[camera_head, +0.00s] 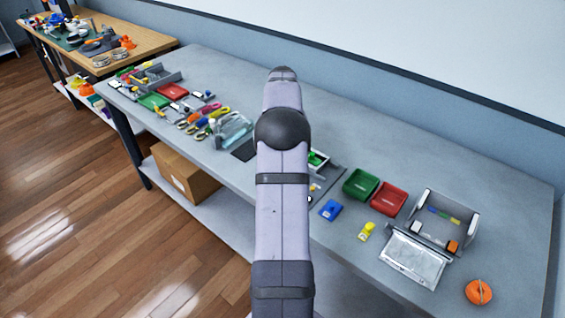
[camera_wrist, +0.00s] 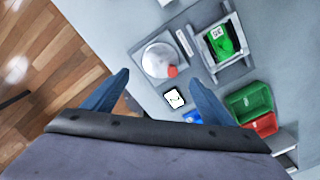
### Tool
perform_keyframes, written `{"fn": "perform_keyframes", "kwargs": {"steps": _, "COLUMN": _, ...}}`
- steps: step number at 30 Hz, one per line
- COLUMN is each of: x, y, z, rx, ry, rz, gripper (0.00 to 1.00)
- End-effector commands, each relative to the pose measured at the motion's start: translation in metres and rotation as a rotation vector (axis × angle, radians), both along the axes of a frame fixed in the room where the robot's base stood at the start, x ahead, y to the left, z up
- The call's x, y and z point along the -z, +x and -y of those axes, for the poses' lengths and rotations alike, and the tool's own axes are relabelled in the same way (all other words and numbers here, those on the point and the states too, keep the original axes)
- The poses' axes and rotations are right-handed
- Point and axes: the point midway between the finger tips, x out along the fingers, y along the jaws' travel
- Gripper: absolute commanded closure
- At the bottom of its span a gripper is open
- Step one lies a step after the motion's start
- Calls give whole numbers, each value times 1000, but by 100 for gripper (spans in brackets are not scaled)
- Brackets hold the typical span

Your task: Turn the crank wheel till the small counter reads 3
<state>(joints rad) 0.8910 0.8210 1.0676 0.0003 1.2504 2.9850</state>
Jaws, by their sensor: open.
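The crank wheel is a pale round disc (camera_wrist: 158,58) with a red knob (camera_wrist: 172,71) at its lower right edge, on a grey plate in the wrist view. A narrow white strip (camera_wrist: 184,42) stands beside it. A small white square with a dark mark (camera_wrist: 174,98) lies nearer. I cannot tell which of these is the counter, and no number is readable. My gripper (camera_wrist: 159,78) is open, its two blue fingers spread apart with nothing seen held. The wheel and knob appear beyond the fingertips. In the head view my arm hides the wheel and gripper.
A grey frame with a green block (camera_wrist: 222,40) stands right of the wheel. A green bin (camera_head: 361,184) and a red bin (camera_head: 389,198) are further right, with a blue item (camera_head: 331,209) in front. The bench's front edge and wooden floor lie left in the wrist view.

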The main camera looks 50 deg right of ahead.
Motion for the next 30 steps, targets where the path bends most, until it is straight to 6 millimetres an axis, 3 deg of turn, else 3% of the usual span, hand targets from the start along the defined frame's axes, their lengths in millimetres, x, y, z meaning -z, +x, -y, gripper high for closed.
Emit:
{"fn": "perform_keyframes", "kwargs": {"steps": 10, "x": -2, "y": 0, "z": 0, "rx": 0, "ry": 0, "rz": 0, "gripper": 22}}
{"fn": "perform_keyframes", "kwargs": {"steps": 20, "x": -22, "y": -7, "z": -8, "rx": -1, "ry": 38, "rz": -30, "gripper": 22}}
{"fn": "perform_keyframes", "kwargs": {"steps": 30, "x": -6, "y": -7, "z": -8, "rx": -695, "ry": 42, "rz": -17, "gripper": 22}}
